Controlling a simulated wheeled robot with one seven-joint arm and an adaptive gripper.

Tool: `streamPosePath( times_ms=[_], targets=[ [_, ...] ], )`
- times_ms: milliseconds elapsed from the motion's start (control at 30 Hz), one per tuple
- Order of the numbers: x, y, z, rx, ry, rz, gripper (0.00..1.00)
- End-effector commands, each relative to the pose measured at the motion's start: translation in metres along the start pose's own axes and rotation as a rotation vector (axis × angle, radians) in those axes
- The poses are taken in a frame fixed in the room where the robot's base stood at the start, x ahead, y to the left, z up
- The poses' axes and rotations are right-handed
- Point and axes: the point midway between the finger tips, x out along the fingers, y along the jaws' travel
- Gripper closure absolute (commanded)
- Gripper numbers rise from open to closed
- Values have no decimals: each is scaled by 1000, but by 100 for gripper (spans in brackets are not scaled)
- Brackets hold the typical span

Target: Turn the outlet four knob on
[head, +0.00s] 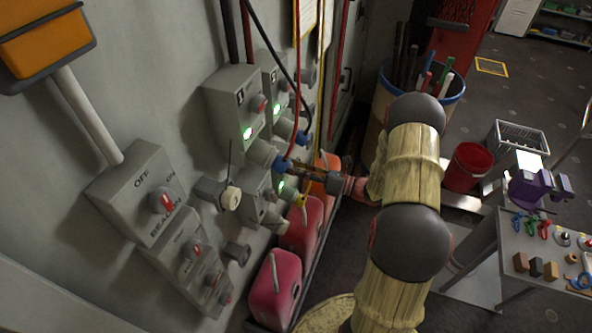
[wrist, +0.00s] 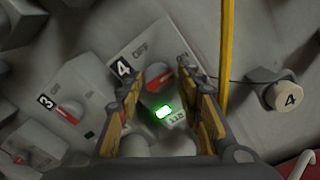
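The outlet four box (wrist: 140,46), labelled 4, is on the wall in the middle of the wrist view. Its red knob (wrist: 158,77) shows between my fingers, with OFF lettering at its upper left. Which setting the knob points to I cannot tell. A green lamp (wrist: 163,112) glows below the knob. My gripper (wrist: 168,98) is open and empty, one finger on each side of the knob in the picture; contact is not visible. In the head view my gripper (head: 308,175) is by the lower outlets and hides most of outlet four.
Outlet three's box (wrist: 85,85) with a red knob is to the left. A yellow cable (wrist: 225,55) hangs close to my right finger, and a round cap (wrist: 285,96) marked 4 lies beyond. Red cans (head: 275,288) stand below. A BEACON switch box (head: 140,195) is at left.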

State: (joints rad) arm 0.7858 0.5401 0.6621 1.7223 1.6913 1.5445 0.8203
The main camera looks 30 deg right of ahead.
Motion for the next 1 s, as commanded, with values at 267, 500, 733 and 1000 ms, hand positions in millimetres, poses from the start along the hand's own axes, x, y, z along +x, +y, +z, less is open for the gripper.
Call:
streamPosePath(
  times_ms=[267,500,733,1000],
  targets=[
    [0,0,0,-1,0,0,51],
    [-2,0,0,-1,0,0,51],
    [-30,-1,0,-1,-2,-3,51],
    [-85,-1,1,-1,-3,-3,51]
  ],
)
